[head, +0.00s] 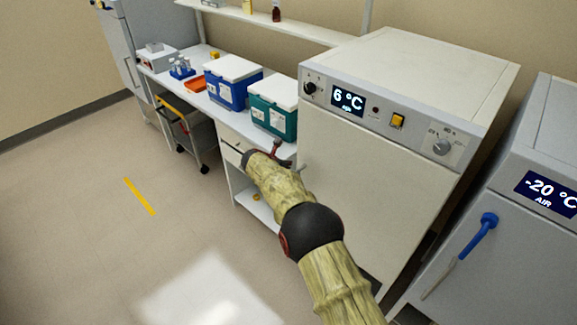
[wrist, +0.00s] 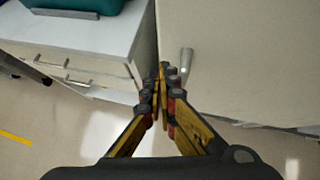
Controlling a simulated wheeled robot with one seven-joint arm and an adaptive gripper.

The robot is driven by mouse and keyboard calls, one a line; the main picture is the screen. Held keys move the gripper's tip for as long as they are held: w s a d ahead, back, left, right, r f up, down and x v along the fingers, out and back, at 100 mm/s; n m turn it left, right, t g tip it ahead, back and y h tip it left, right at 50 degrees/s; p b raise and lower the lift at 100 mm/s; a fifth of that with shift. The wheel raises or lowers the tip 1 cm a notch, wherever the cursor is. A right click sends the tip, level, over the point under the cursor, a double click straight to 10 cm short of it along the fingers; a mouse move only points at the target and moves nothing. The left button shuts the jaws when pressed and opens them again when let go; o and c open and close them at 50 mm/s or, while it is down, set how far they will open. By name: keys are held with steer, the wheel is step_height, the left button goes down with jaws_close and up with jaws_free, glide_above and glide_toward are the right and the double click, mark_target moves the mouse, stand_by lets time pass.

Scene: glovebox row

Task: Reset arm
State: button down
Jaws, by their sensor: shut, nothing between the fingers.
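My arm reaches forward from the bottom of the head view. My gripper (head: 280,150) is at its far end, in front of the bench beside the left edge of the 6 °C cabinet. In the wrist view my gripper (wrist: 163,72) is shut, its yellow and black fingers meeting at the tips, with nothing between them. The fingertips show in front of the gap between the white drawer unit (wrist: 85,45) and the pale cabinet door (wrist: 240,60). I cannot tell whether they touch anything.
The 6 °C cabinet (head: 370,170) stands right of my gripper, and a -20 °C unit (head: 500,220) with a blue handle is farther right. The bench holds a teal cooler (head: 272,118), a blue cooler (head: 228,92) and an orange tray (head: 194,85). A cart (head: 187,135) stands beneath. Floor at left is clear.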

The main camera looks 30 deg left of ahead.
steer(key=a+v, duration=0.1)
steer(key=v, duration=0.6)
steer(key=shift+s+a+p, duration=0.25)
steer(key=shift+s+p, duration=0.05)
steer(key=shift+p, duration=0.05)
